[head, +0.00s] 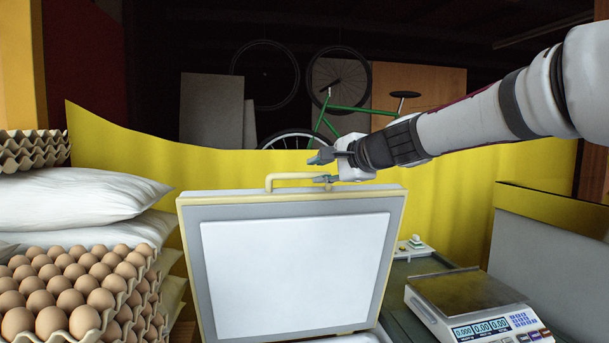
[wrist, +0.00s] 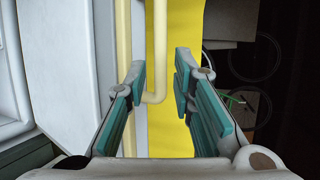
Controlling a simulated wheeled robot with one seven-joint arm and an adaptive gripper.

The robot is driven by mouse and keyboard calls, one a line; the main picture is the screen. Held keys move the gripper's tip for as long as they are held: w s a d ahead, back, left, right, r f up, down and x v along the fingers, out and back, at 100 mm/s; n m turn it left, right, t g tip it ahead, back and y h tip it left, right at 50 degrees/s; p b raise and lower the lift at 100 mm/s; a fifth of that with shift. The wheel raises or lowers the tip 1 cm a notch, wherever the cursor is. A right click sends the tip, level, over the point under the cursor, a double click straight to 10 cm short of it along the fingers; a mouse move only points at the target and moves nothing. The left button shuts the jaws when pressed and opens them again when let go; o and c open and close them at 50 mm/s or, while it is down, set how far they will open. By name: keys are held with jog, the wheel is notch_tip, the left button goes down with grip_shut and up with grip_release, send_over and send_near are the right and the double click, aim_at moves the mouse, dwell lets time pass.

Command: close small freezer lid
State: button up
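The small freezer lid (head: 295,265) stands raised, close to upright, with its white inner panel facing the head camera. A pale yellow handle (head: 292,176) sits along its top edge. My gripper (head: 318,168) is at the right end of this handle, reaching in from the right. In the wrist view my gripper (wrist: 160,82) is open, and the handle (wrist: 157,45) runs between its two teal-padded fingers, with a gap visible on the right side. Whether the left finger touches the handle I cannot tell. The freezer's body is mostly below the head view.
Egg trays (head: 75,290) and white sacks (head: 80,200) stand close on the left. A weighing scale (head: 470,305) is on the right. A yellow curved sheet (head: 450,205) rises behind the lid, with a green bicycle (head: 340,110) beyond.

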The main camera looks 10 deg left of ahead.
aim_at(304, 175)
jog(key=p+x, duration=0.2)
jog(key=x, duration=0.6)
jog(key=shift+w+a+f, duration=0.15)
jog(key=shift+w+a, duration=0.05)
jog(key=shift+a, duration=0.1)
grip_shut()
